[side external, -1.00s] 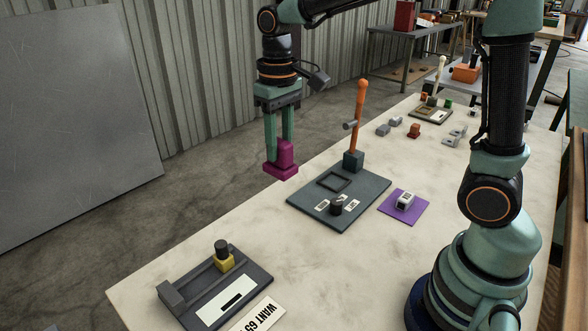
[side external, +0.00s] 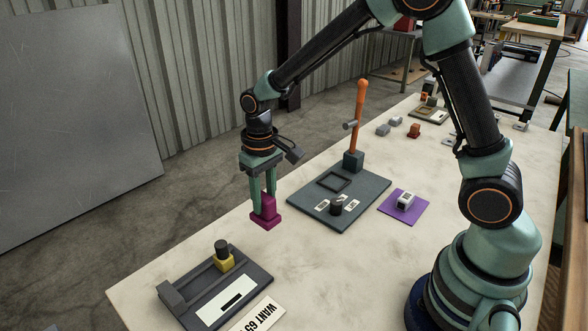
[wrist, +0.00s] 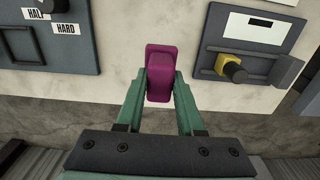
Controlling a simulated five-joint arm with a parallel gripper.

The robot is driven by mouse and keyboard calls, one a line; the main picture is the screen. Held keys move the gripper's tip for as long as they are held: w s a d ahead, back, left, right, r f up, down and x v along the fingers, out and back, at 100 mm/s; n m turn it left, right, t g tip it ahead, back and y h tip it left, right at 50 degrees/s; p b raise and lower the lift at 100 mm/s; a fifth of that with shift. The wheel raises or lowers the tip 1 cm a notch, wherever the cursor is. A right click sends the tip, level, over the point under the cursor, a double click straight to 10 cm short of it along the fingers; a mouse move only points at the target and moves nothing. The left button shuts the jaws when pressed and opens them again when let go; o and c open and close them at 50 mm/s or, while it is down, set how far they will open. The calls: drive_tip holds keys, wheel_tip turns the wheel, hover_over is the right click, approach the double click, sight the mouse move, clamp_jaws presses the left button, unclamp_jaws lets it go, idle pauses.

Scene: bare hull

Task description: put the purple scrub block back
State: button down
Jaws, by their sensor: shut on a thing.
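The purple scrub block (side external: 266,218), magenta-purple with a wide base and a narrower upper part, is in my gripper (side external: 264,194). My gripper points down and its two green fingers are shut on the block's upper part. In the side view the block appears raised near the table's far-left edge, between the dark lever plate and the slider fixture. In the wrist view the block (wrist: 160,72) sits between the fingertips (wrist: 160,84), with pale tabletop beyond it.
The dark plate (side external: 372,206) holds an orange upright lever (side external: 360,110), an empty square frame (side external: 333,181) and a black knob (side external: 336,206). The slider fixture (side external: 262,277) with a yellow block (side external: 223,262) is at front left. Small blocks lie farther back. The middle foreground is clear.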

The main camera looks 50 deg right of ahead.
sight(265, 217)
drive_tip(key=shift+f, duration=2.65)
drive_tip(key=c, duration=0.5)
unclamp_jaws()
drive_tip(key=shift+f, duration=0.15)
wheel_tip(265, 217, up, 12)
drive_tip(key=shift+r, duration=0.15)
drive_tip(key=shift+s+d+r+t, duration=1.05)
drive_tip(key=shift+s+r, duration=0.45)
drive_tip(key=shift+s, duration=0.55)
drive_tip(key=shift+s+d+r+t, duration=0.8)
drive_tip(key=shift+s+d+r, duration=0.55)
drive_tip(key=shift+s, duration=0.75)
drive_tip(key=shift+s+d+r+t, duration=1)
drive_tip(key=shift+s+r, duration=0.65)
drive_tip(key=shift+s, duration=0.4)
